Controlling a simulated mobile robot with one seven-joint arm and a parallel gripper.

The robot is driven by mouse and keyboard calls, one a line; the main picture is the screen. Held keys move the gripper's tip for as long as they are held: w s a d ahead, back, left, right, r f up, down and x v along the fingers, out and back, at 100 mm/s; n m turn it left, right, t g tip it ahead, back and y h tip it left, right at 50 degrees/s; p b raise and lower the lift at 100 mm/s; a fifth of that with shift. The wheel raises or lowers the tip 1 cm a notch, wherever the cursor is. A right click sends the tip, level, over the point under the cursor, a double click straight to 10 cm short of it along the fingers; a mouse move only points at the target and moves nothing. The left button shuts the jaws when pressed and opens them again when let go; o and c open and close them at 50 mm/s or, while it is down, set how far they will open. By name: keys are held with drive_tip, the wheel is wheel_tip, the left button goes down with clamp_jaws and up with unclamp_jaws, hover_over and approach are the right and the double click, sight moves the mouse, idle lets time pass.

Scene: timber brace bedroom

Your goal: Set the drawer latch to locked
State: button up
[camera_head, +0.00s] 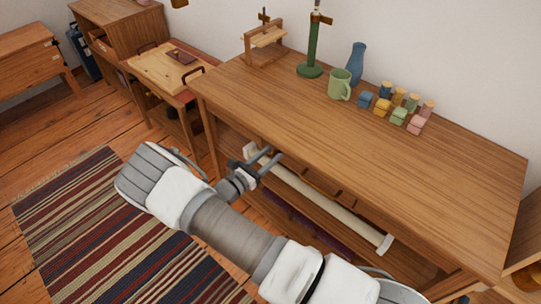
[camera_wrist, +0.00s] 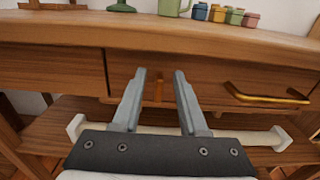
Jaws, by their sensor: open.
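In the wrist view a small upright brass-orange piece (camera_wrist: 159,90), which looks like the latch, sits on the wooden drawer front (camera_wrist: 210,90). It appears between the two fingers of my gripper (camera_wrist: 159,76). A brass bar handle (camera_wrist: 265,96) is on the same front, to the right. My gripper is open and empty, pointing at the drawer front; it also shows in the head view (camera_head: 268,158) at the table's front edge. I cannot tell whether it touches the latch. The latch cannot be made out in the head view.
A cream bar (camera_head: 330,208) with end blocks runs along the table's front, below my gripper. On the wooden table (camera_head: 270,100) stand a green mug (camera_head: 340,85), a blue vase (camera_head: 356,62), a green stand (camera_head: 312,45) and several small coloured jars. A striped rug (camera_head: 75,215) lies on the floor.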

drive_tip(key=shift+w+d, duration=0.2)
clamp_jaws()
